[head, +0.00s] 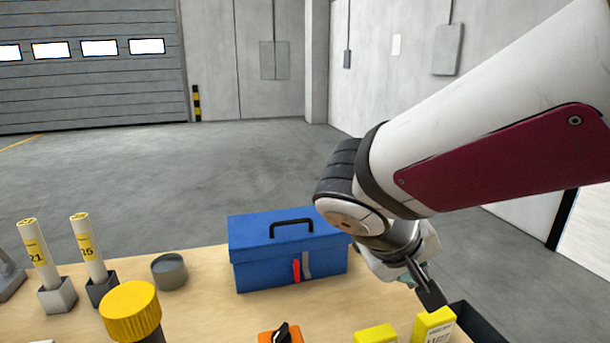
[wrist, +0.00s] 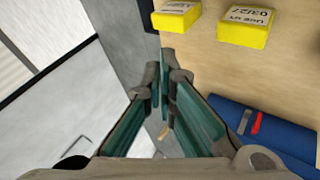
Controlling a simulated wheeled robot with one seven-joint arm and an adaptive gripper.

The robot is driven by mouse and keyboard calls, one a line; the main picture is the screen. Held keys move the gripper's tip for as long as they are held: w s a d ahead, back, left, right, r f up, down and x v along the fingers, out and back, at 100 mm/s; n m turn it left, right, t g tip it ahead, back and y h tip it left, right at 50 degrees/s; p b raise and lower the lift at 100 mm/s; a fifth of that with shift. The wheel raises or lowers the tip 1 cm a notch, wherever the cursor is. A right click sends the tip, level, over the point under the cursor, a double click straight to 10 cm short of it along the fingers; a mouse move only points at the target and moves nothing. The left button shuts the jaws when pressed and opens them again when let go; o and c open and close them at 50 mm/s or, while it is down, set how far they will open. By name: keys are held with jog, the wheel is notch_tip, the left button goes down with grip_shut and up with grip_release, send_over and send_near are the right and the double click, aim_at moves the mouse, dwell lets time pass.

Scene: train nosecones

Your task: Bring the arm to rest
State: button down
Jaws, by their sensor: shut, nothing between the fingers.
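My arm reaches in from the upper right of the head view. My gripper (head: 428,290) points down and toward the table at the right end, beside a blue toolbox (head: 290,255). In the wrist view my gripper (wrist: 166,80) has its green-padded fingers together at the tips, with nothing between them. Its tips lie over the table's edge area, below two yellow boxes in that picture. The gripper's body is partly hidden by the wrist in the head view.
The wooden table (head: 200,315) holds two yellow boxes (head: 434,325) (head: 376,334), an orange item with a black knob (head: 281,335), a yellow-capped item (head: 131,312), a grey cylinder (head: 169,271) and two labelled tubes (head: 38,254) (head: 88,248). A black tray (head: 480,325) is at right.

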jog(key=s+d+r+m+y+p, duration=0.1)
jog(key=s+r+y, duration=0.1)
jog(key=s, duration=0.6)
jog(key=s+d+r+m+y+p, duration=0.1)
jog(key=s+y, duration=0.3)
jog(key=s, duration=0.5)
jog(key=shift+s+d+r+g+p, duration=0.25)
jog(key=shift+d+r+g+p, duration=0.15)
jog(key=shift+r+p, duration=0.25)
